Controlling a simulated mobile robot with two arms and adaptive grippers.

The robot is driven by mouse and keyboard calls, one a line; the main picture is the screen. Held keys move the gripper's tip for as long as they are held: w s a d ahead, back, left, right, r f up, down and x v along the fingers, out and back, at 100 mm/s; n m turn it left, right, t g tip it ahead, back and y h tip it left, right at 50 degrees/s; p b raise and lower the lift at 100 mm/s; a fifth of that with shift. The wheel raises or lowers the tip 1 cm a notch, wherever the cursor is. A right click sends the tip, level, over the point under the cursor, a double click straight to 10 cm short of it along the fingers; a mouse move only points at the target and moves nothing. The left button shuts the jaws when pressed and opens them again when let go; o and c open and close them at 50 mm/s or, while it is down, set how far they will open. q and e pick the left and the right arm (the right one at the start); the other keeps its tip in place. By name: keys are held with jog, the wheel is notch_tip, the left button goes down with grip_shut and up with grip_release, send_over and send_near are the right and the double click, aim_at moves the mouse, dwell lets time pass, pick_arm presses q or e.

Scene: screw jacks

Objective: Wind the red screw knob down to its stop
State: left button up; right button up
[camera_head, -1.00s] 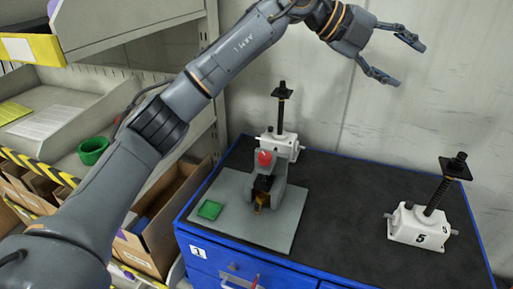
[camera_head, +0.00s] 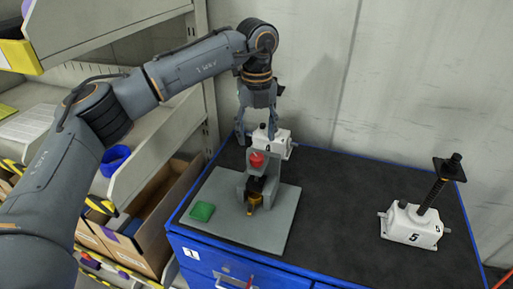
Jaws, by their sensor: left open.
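A dark and yellow part (camera_head: 254,199) shows below the knob at the front of the stand. My left gripper (camera_head: 256,135) points down with its fingers apart, just above and behind the knob in the picture. I cannot tell whether the fingers touch anything. My right gripper is not in view.
Another white jack (camera_head: 411,226) marked 5 with a black screw stands at the right. The blue cabinet's dark top (camera_head: 340,195) is clear between. Shelves with a blue ring (camera_head: 115,160) and cardboard boxes (camera_head: 150,230) stand left.

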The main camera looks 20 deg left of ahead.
aim_at(257, 156)
pick_arm(q)
notch_tip(257, 156, down, 6)
jog(key=shift+r+p, duration=0.2)
jog(key=shift+p, duration=0.95)
jog(key=shift+f, duration=0.7)
jog(key=c, duration=1.1)
jog(key=shift+c, duration=0.2)
